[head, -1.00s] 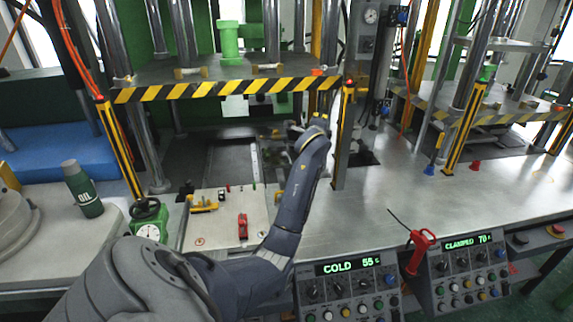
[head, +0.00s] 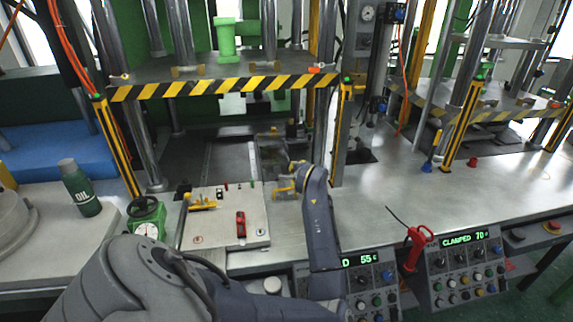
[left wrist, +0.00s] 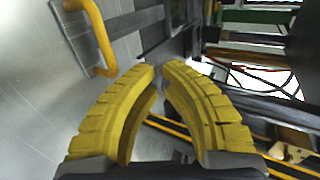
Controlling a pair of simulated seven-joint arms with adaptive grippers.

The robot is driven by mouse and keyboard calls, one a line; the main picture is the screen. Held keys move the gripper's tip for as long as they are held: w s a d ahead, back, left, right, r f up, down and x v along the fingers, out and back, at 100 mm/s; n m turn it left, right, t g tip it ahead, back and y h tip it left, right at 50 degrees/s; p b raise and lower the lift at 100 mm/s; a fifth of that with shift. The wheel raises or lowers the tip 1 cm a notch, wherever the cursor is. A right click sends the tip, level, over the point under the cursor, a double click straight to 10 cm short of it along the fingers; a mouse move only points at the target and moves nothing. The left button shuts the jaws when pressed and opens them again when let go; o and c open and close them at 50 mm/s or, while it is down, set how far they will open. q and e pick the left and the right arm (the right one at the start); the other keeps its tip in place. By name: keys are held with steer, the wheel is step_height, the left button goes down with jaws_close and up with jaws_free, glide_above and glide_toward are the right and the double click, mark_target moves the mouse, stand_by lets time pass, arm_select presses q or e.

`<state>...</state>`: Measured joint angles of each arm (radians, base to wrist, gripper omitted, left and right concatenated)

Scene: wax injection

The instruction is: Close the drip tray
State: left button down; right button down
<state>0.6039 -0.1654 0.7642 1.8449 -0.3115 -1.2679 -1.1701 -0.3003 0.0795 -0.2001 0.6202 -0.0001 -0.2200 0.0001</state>
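The drip tray seems to be the grey metal piece with a yellow handle (left wrist: 101,40) at the upper left of the left wrist view. Its front part (left wrist: 130,30) shows beside the handle; how far it stands out is unclear. My left gripper (head: 283,185) is low at the front of the press bay, right of the pale tool board. In the left wrist view its yellow fingers (left wrist: 159,70) are brought together at the tips, with nothing seen between them. The handle is beyond and left of the tips, apart from them. My right gripper is not in view.
The pale board (head: 222,222) with small tools lies left of my gripper. A striped press beam (head: 225,87) and a yellow-black post (head: 341,130) stand around the bay. Control boxes (head: 460,265) stand in front. The metal table (head: 400,200) to the right is mostly clear.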

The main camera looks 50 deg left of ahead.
mark_target(285, 164)
arm_select(q)
steer(key=x, duration=1.9)
steer(key=shift+w+a+r, duration=0.1)
steer(key=shift+a+r, duration=0.2)
steer(key=shift+w+a, duration=0.55)
steer(key=shift+a, duration=0.4)
steer(key=shift+a, duration=0.15)
